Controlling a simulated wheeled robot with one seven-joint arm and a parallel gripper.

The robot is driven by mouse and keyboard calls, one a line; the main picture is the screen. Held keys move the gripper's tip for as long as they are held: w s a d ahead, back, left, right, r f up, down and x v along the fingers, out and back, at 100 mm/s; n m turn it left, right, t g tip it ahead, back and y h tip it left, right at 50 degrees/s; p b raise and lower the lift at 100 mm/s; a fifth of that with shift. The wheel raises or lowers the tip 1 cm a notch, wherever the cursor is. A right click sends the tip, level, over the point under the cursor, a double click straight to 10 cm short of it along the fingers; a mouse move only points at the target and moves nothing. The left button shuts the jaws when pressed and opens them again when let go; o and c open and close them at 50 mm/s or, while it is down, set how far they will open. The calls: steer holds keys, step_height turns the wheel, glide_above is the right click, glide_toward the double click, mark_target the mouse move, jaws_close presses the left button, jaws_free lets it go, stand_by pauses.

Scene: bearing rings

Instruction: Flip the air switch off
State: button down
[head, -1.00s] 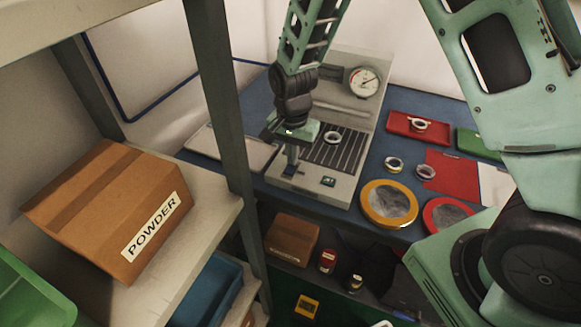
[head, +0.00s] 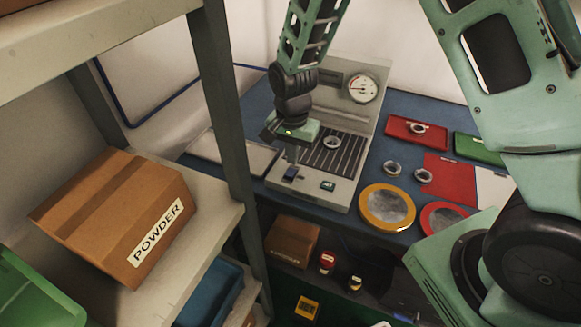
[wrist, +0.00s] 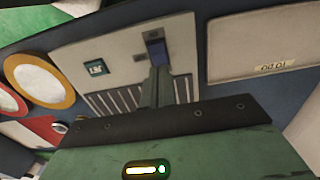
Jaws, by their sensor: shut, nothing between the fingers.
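The grey machine (head: 345,190) stands on the blue bench, with a slotted plate and a round gauge. A blue switch (head: 291,173) is on the left of its front panel; it also shows in the wrist view (wrist: 156,49). A small dark green labelled control (head: 328,185) sits to its right; it also shows in the wrist view (wrist: 95,69). I cannot read a label naming the air switch. My gripper (head: 292,157) is shut and empty, pointing down just above the blue switch. In the wrist view its fingertips (wrist: 159,72) partly overlap the switch's lower end. Contact cannot be told.
A ring (head: 332,142) lies on the slotted plate. Red tray (head: 430,142), green tray (head: 480,150), loose rings and yellow-rimmed dish (head: 387,226) are to the right. A pale flat tray (head: 230,153) lies left. A shelf post (head: 226,130) stands nearer me.

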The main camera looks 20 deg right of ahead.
mark_target(292, 170)
step_height(292, 170, up, 4)
steer(key=p, duration=0.3)
steer(key=shift+r, duration=0.25)
stand_by(0.3)
